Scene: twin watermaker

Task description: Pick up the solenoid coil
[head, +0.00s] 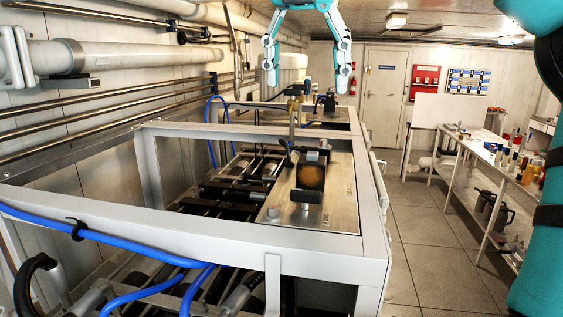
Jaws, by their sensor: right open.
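A black block with a brownish front face (310,177), which looks like the solenoid coil, stands on the metal plate (340,205) of the near frame. A smaller dark piece tops it, and a thin upright stem stands just behind. A similar dark block (329,103) sits on the farther unit, so I cannot be sure which is the coil. My right gripper (306,80) hangs in from the top, fingers wide apart and empty. In the picture it is above both blocks, touching neither. My left gripper is out of view.
The grey frame (200,232) surrounds dark pipes and fittings. Blue hoses (100,240) run along its near left side. Steel pipes line the left wall. A shelf table (470,147) with bottles and tools stands right. The floor aisle (425,230) between is clear.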

